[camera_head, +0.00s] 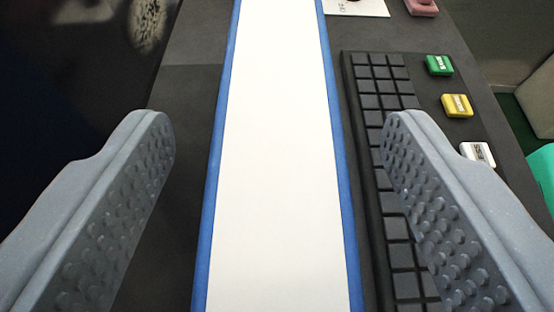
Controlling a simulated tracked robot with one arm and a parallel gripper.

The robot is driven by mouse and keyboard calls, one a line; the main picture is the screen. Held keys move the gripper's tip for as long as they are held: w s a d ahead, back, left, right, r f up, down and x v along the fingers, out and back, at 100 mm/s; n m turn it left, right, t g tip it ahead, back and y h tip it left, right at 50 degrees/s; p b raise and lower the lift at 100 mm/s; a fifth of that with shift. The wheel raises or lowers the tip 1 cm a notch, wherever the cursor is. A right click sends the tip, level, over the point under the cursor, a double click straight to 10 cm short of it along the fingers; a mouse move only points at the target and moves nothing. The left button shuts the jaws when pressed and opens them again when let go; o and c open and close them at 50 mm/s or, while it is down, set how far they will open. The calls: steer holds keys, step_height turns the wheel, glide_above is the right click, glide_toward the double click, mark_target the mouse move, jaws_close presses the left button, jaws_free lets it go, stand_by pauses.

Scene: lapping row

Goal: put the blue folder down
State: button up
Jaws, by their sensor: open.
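The blue folder (205,215) shows as a long white face with blue edges on both long sides. It runs from the bottom of the view to the top, between the fingers of my gripper (275,135). My gripper is open, with one finger to the left of the folder and one to the right. A clear gap shows on each side, so neither finger touches it in this view. The folder's near and far ends are outside the picture. I cannot tell whether it rests on the dark surface or stands above it.
A dark console top (190,90) lies below, with a black keypad (378,85) to the right. Green (439,65), yellow (457,105) and white (478,154) buttons sit right of it. A white label plate (372,8) and a pink block (421,6) are at the top. The console's edges drop off left and right.

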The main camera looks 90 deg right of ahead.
steer(key=p+v, duration=0.1)
steer(key=v, duration=0.8)
steer(key=shift+a+r, duration=0.15)
steer(key=shift+a, duration=0.15)
